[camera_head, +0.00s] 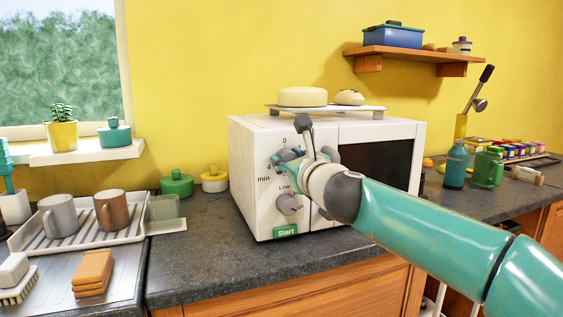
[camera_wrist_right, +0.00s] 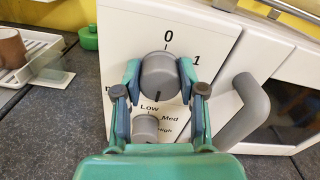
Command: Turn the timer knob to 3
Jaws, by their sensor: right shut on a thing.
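The white microwave (camera_head: 248,165) stands on the counter with its control panel at its left front. Its timer knob (camera_wrist_right: 158,72) is grey and round, the upper of two knobs. My right gripper (camera_head: 305,158) is shut on the knob, with one finger on its left and one on its right in the right wrist view. A short dark mark on the knob's face points down, toward the lower knob. The dial shows 0 above and 1 at upper right; the 3 is hidden. In the head view the gripper covers most of the timer knob. My left gripper is not in view.
The lower power knob (camera_head: 289,204) and the green Start button (camera_head: 286,232) sit below. The microwave's door handle (camera_wrist_right: 243,110) is just right of the gripper.

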